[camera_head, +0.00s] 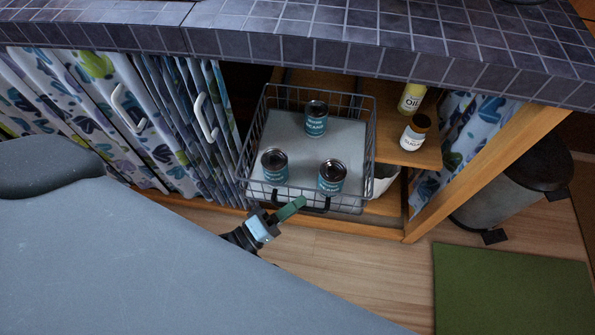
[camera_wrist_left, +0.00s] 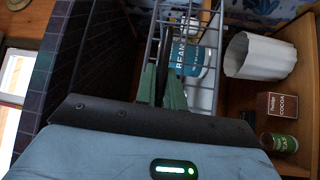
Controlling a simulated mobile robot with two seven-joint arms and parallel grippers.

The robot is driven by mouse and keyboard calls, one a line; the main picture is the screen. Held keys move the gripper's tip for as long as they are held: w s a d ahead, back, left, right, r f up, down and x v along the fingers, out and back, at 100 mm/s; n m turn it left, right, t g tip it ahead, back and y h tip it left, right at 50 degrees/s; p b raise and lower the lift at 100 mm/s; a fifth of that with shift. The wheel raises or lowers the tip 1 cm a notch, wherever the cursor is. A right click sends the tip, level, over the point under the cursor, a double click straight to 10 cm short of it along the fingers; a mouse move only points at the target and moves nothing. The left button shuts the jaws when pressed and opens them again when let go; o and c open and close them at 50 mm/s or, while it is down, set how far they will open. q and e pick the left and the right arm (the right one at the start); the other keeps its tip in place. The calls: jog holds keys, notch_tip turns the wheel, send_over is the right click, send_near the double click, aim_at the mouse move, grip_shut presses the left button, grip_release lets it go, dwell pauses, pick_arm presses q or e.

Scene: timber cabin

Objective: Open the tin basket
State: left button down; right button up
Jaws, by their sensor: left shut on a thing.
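The tin basket (camera_head: 370,150) is a grey wire basket under the tiled counter, with its front part standing out beyond the counter's edge. Three teal-labelled tins stand in it: one at the back (camera_head: 316,118), one front left (camera_head: 274,166) and one front right (camera_head: 332,177). My left gripper (camera_head: 300,203) is at the basket's front, shut on its dark handle (camera_head: 318,210). In the left wrist view, the green fingers (camera_wrist_left: 162,85) close around the dark handle, with the basket's wires (camera_wrist_left: 153,40) and a tin (camera_wrist_left: 188,62) just beyond. My right gripper is not in view.
A yellow oil bottle (camera_head: 411,97) and a brown-capped jar (camera_head: 415,132) stand on the shelf right of the basket. A white pot (camera_wrist_left: 262,55), a cocoa box (camera_wrist_left: 277,105) and a green can (camera_wrist_left: 279,142) are below. Curtains (camera_head: 150,110) hang left; a bin (camera_head: 505,195) stands right.

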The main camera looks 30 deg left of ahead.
pick_arm(q)
jog(key=shift+s+d, duration=0.25)
jog(key=shift+s, duration=0.8)
jog(key=c, duration=1.8)
grip_release()
jog(key=shift+o, duration=0.2)
jog(key=v, duration=0.8)
jog(key=shift+d, duration=0.15)
